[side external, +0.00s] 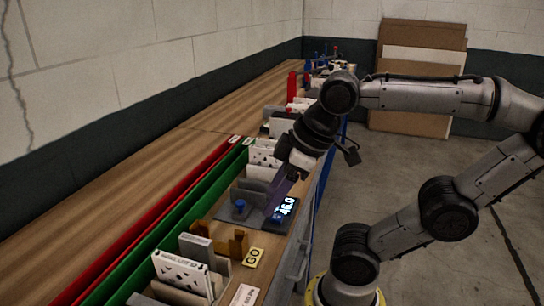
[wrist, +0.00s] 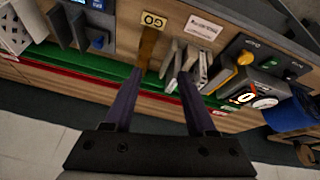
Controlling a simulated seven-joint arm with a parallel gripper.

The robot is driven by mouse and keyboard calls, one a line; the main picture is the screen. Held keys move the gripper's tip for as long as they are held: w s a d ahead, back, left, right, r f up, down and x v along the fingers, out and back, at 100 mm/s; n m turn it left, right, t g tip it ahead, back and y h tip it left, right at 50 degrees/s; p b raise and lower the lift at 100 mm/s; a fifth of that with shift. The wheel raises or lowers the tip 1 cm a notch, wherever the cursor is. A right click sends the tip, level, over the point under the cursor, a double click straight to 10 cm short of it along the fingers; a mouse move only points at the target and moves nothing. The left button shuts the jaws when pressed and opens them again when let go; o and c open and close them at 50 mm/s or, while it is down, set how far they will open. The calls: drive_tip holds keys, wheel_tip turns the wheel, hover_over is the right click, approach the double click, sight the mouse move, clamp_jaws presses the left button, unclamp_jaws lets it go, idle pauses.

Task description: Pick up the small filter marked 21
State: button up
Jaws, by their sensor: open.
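No number 21 is readable on any filter, so I cannot tell which filter bears it. Several pale filters (wrist: 197,68) stand on edge in a row near my right fingertip in the wrist view. In the side view a white perforated filter (side external: 181,274) stands in the near group. My gripper (wrist: 159,73) is open with nothing between its purple fingers. In the side view my gripper (side external: 277,200) hangs over the bench near the scale, with its fingertips partly hard to make out.
A scale with a lit display (side external: 286,208) sits at the bench's front edge. Green (side external: 160,230) and red (side external: 150,219) rails run behind. The wrist view shows a control box (wrist: 262,68) with knobs.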

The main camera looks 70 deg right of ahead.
drive_tip(key=w+d+r+n, duration=0.2)
drive_tip(key=w+d+r, duration=0.2)
drive_tip(key=w+r, duration=0.5)
drive_tip(key=w+d+r+g+h, duration=0.1)
drive_tip(key=w+d+r, duration=0.2)
drive_tip(key=d, duration=0.2)
drive_tip(key=w+d+r+g, duration=0.1)
drive_tip(key=w+d+r, duration=0.2)
drive_tip(key=w+d, duration=0.15)
drive_tip(key=m+g+y, duration=0.1)
drive_tip(key=m+g, duration=0.2)
drive_tip(key=m, duration=0.2)
hover_over(272, 141)
wheel_tip(272, 141, down, 13)
drive_tip(key=f, duration=0.7)
drive_tip(key=shift+w+f, duration=0.2)
drive_tip(key=shift+f, duration=0.1)
drive_tip(key=shift+s+d+f, duration=0.1)
drive_tip(key=shift+d+f, duration=0.05)
drive_tip(key=shift+f, duration=1.2)
drive_tip(key=shift+d+f, duration=0.15)
drive_tip(key=shift+f, duration=1.15)
drive_tip(key=shift+c, duration=0.3)
